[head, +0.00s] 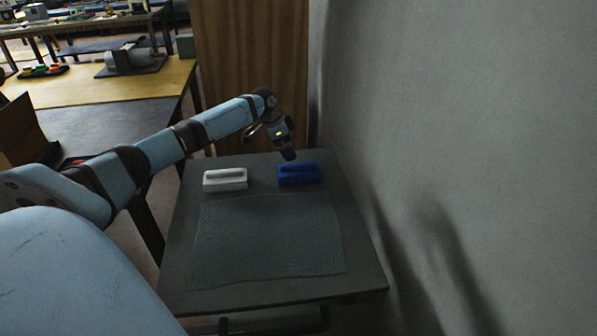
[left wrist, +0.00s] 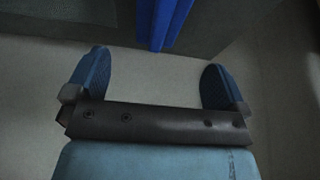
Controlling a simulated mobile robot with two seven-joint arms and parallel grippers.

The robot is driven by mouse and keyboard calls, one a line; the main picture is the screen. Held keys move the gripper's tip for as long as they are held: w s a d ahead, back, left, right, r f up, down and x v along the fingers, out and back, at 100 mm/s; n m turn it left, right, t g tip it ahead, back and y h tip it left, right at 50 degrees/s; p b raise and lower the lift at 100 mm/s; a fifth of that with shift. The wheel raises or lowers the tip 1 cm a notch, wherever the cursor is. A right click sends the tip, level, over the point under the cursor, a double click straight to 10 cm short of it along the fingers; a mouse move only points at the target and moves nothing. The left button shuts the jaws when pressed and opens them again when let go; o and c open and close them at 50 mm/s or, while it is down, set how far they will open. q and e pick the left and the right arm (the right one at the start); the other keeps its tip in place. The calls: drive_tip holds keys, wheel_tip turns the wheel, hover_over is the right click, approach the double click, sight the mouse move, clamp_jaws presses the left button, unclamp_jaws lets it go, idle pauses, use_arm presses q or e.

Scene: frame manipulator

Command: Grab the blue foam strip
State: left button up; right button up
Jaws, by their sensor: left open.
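The blue foam strip (head: 298,175), a block with a slot along its top, lies near the back of the dark table. My left gripper (head: 288,154) comes in from the left and hangs just above and behind it. In the left wrist view the strip (left wrist: 165,22) shows at the top edge, partly cut off, beyond the fingertips. The two fingers of my left gripper (left wrist: 155,77) are spread wide with nothing between them. My right gripper is in neither view.
A white block (head: 225,180) of similar shape lies left of the blue strip. A dark green mat (head: 268,235) covers the table (head: 180,280) in front. A grey wall (head: 460,130) stands close on the right, a wooden panel (head: 250,60) behind.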

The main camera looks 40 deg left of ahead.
sight(297, 164)
use_arm(q)
drive_tip(key=b+x, duration=0.1)
drive_tip(key=x, duration=0.8)
drive_tip(key=shift+f, duration=0.25)
drive_tip(key=c, duration=1)
